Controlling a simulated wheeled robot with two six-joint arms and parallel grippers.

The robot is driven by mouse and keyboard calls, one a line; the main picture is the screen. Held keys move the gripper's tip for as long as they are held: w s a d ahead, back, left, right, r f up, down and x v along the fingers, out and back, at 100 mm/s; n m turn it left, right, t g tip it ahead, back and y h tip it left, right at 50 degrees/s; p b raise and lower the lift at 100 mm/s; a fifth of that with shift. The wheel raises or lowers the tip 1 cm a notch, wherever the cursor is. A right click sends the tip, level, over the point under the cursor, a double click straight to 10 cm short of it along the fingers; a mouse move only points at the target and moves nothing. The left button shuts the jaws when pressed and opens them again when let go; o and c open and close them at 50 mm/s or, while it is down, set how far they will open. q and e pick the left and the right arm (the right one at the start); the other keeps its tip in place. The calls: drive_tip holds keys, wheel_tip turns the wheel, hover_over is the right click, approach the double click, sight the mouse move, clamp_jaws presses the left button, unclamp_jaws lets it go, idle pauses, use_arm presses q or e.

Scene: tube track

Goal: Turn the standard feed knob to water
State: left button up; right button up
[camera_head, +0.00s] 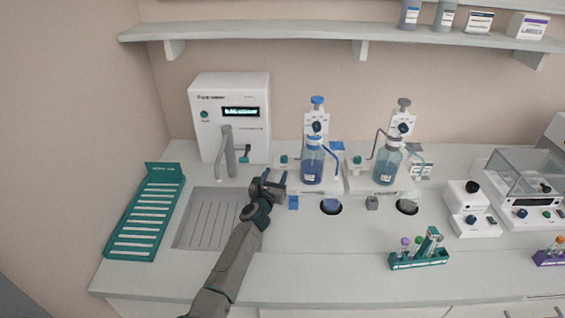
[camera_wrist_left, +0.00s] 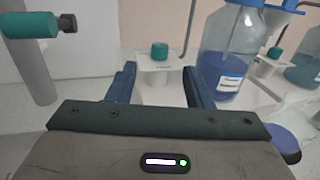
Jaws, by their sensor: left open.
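A small teal knob (camera_head: 284,158) sits on the white base of the left bottle dispenser. In the left wrist view the knob (camera_wrist_left: 159,50) stands ahead between my fingertips, apart from them. A similar teal knob (camera_head: 357,160) is on the right dispenser's base. I cannot read which one is marked standard feed, or how either is set. My left gripper (camera_head: 270,177) is open and empty, just in front of the left dispenser; its two dark blue fingers (camera_wrist_left: 160,80) show in the wrist view. My right gripper is not in view.
A blue-liquid bottle (camera_head: 312,165) stands right of the left knob; the wrist view shows it close to the right finger. A grey tap (camera_head: 227,150) stands to the left over a ribbed drain (camera_head: 210,220). A tube rack (camera_head: 418,260) is at front right.

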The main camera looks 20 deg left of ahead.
sight(283, 160)
use_arm(q)
drive_tip(key=w, duration=0.1)
drive_tip(key=w+b, duration=0.1)
drive_tip(key=w, duration=0.1)
drive_tip(key=shift+w+f+b, duration=0.3)
drive_tip(key=shift+w+b, duration=0.1)
drive_tip(key=w+b, duration=0.2)
drive_tip(key=w, duration=0.2)
drive_tip(key=shift+w, duration=0.15)
drive_tip(key=shift+w+b, duration=0.15)
drive_tip(key=shift+b, duration=0.2)
drive_tip(key=shift+w+r, duration=0.15)
drive_tip(key=c, duration=0.7)
drive_tip(key=shift+c, duration=1.4)
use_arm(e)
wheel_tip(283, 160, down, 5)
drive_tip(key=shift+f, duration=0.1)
